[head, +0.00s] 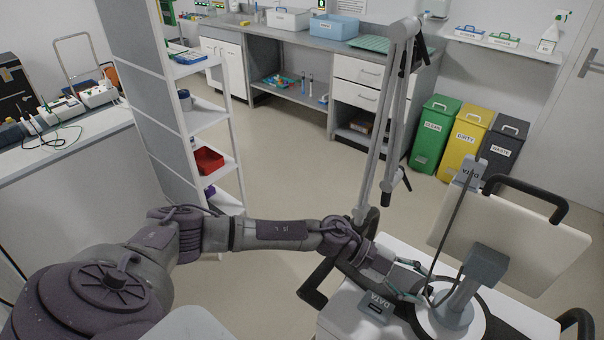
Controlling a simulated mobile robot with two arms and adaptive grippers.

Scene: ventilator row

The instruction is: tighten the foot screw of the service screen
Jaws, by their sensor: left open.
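The service screen (500,236) is a cream panel seen from behind, tilted, with a black handle along its top right edge. It stands above a white cart top at the lower right. A grey post and block (478,275) rise from a round pale foot (452,320) with a dark ring around it. I cannot make out the foot screw for certain. My left gripper (424,287) reaches in from the left, open, with its fingers close beside the foot. I cannot tell whether they touch it. My right gripper is not in view.
A grey jointed lamp arm (377,135) stands behind the cart. Black cart handles (318,293) stick out. Green, yellow and grey bins (467,137) stand behind; the floor between is clear.

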